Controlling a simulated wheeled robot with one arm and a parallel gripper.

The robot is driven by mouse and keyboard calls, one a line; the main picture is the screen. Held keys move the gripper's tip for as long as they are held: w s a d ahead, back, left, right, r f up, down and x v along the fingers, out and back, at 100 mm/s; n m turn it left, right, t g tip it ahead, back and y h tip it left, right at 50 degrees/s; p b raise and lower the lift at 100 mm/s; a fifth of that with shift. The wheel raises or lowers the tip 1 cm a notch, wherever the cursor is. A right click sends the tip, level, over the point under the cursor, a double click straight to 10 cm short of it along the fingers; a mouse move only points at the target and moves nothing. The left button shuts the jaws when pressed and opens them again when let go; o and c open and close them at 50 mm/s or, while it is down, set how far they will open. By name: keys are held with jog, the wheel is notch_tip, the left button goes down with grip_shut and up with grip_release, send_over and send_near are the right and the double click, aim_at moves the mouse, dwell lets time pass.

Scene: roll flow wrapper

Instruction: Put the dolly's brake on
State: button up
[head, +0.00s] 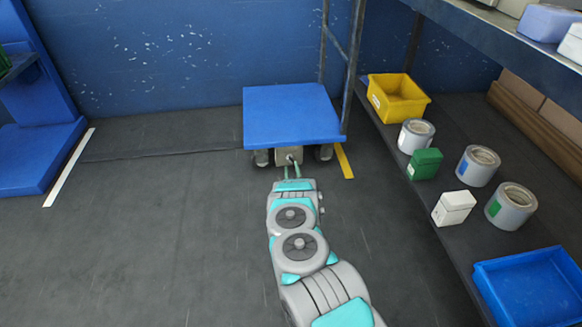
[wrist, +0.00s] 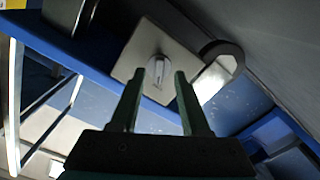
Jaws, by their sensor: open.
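The dolly (head: 292,112) has a flat blue deck and stands against the back wall. A grey plate (head: 283,157) sits under its front edge, between two wheels. In the wrist view the plate (wrist: 136,62) carries a small round brake knob (wrist: 158,68) with a pale raised bar across it. My gripper (head: 292,166) is in front of the plate and points at it. In the wrist view its two fingers (wrist: 157,75) are apart, with the knob showing between the tips. Nothing is held. I cannot tell whether the fingertips touch the knob.
A dark wheel (wrist: 235,52) is close beside the plate. A shelf rack on the right holds a yellow bin (head: 397,98), several tape rolls, small boxes and a blue tray (head: 530,287). Its post (head: 352,65) stands at the dolly's right side. The floor (head: 150,240) at left is clear.

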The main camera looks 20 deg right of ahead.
aim_at(290, 160)
jog(key=shift+x, duration=1.3)
grip_shut()
